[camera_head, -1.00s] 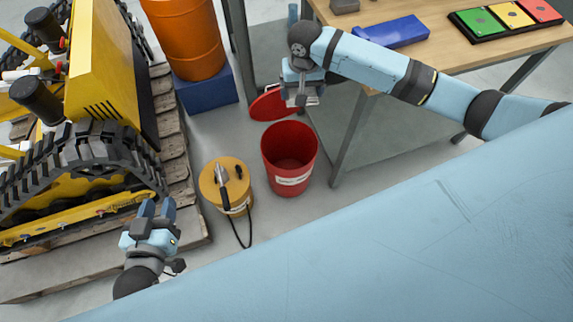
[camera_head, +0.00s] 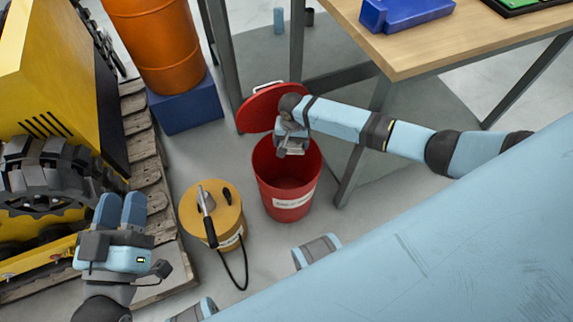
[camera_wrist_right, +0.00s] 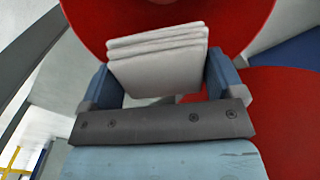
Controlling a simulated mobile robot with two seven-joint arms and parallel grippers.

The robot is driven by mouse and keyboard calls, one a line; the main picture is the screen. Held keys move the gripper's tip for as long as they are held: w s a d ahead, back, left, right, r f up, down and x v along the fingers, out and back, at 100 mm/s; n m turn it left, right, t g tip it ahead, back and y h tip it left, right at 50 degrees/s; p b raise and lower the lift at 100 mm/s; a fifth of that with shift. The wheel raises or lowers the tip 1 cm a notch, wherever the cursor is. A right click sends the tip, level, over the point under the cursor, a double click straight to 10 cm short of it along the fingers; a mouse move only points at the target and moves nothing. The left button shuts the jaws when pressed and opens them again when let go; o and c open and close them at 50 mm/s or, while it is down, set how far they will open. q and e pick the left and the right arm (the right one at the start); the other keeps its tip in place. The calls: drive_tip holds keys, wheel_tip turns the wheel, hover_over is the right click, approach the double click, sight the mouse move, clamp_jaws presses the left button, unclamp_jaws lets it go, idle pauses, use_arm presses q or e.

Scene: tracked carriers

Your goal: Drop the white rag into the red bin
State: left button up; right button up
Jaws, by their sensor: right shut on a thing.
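My right gripper (camera_head: 290,152) is over the mouth of the red bin (camera_head: 287,198), near its far rim. In the right wrist view, this gripper (camera_wrist_right: 163,80) is shut on the white rag (camera_wrist_right: 160,62), a folded, layered pad between the two blue fingers. The rag cannot be clearly made out in the head view. The bin (camera_wrist_right: 88,18) shows behind the rag in the wrist view. My left gripper (camera_head: 120,210) is at the lower left, with its fingers close side by side and nothing seen between them.
A yellow canister (camera_head: 222,212) with a black hose stands left of the bin. A wooden workbench (camera_head: 425,45) with metal legs is at right. An orange drum (camera_head: 160,45) on a blue box (camera_head: 187,105) and a yellow tracked machine (camera_head: 50,70) are at left.

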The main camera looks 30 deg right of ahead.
use_arm(q)
wheel_tip(320, 180, down, 7)
drive_tip(key=d+g+b, duration=0.1)
drive_tip(key=g+b, duration=0.1)
drive_tip(key=b, duration=0.4)
drive_tip(key=shift+m+g, duration=0.4)
use_arm(e)
drive_tip(key=shift+f, duration=2.7)
drive_tip(key=o, duration=0.7)
drive_tip(key=shift+o, duration=0.2)
drive_tip(key=shift+r, duration=0.1)
wheel_tip(320, 180, up, 12)
drive_tip(key=p, duration=0.6)
drive_tip(key=shift+r, duration=0.1)
drive_tip(key=shift+r+p, duration=0.3)
drive_tip(key=shift+r, duration=0.45)
use_arm(q)
wheel_tip(320, 180, up, 8)
drive_tip(key=t, duration=0.3)
drive_tip(key=shift+s+a+r+n+t, duration=0.15)
drive_tip(key=shift+a+r+n+t, duration=0.15)
drive_tip(key=shift+a+n, duration=0.1)
